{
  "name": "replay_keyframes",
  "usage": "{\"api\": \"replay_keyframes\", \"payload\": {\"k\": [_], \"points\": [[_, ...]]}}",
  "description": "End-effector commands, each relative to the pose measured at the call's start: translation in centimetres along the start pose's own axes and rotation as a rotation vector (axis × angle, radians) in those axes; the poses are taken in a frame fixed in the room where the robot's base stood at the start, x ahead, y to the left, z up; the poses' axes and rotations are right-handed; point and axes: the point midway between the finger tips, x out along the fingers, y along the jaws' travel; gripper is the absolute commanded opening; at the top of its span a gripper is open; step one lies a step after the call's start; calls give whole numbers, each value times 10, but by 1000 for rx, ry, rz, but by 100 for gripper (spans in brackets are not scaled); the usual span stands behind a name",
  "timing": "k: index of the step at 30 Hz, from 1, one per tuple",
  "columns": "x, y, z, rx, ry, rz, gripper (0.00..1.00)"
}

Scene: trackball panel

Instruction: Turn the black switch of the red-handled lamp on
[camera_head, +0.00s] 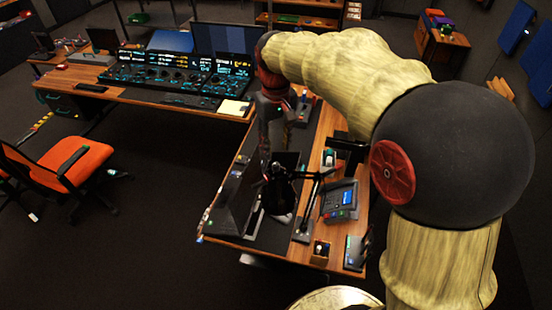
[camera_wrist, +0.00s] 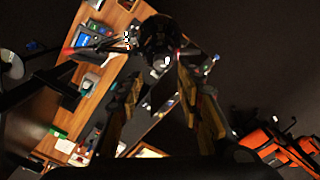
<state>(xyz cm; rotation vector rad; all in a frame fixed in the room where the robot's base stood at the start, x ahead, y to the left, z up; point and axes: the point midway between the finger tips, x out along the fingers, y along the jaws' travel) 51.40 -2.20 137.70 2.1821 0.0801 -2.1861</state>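A black desk lamp (camera_head: 284,196) stands over the near desk in the head view, its thin arm running to the right. In the wrist view a dark rounded shape, probably the lamp head (camera_wrist: 159,36), lies just beyond the fingertips. I cannot make out its black switch, nor be sure of a red handle. My gripper (camera_wrist: 160,82) has its two fingers spread, with nothing clearly held between them. In the head view my arm reaches down over the desk, and the gripper end is dark and partly lost against the lamp and monitor.
The wooden desk (camera_head: 228,225) carries a blue-screened device (camera_head: 341,198) right of the lamp and a small box (camera_head: 320,251) at its near edge. A black console (camera_head: 170,75) stands on the back desk. An orange chair (camera_head: 75,165) stands left; the floor between is clear.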

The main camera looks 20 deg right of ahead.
Motion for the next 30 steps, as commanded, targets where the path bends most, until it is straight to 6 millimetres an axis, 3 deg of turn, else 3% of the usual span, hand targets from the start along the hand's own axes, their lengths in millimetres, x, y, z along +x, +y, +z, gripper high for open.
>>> {"api": "replay_keyframes", "payload": {"k": [9, 15, 26, 30], "points": [[46, 0, 1, 0, -1, 0, 36], [66, 0, 0, 0, 2, 0, 36], [71, 0, 0, 0, 3, 0, 35], [71, 0, 0, 0, 3, 0, 27]]}}
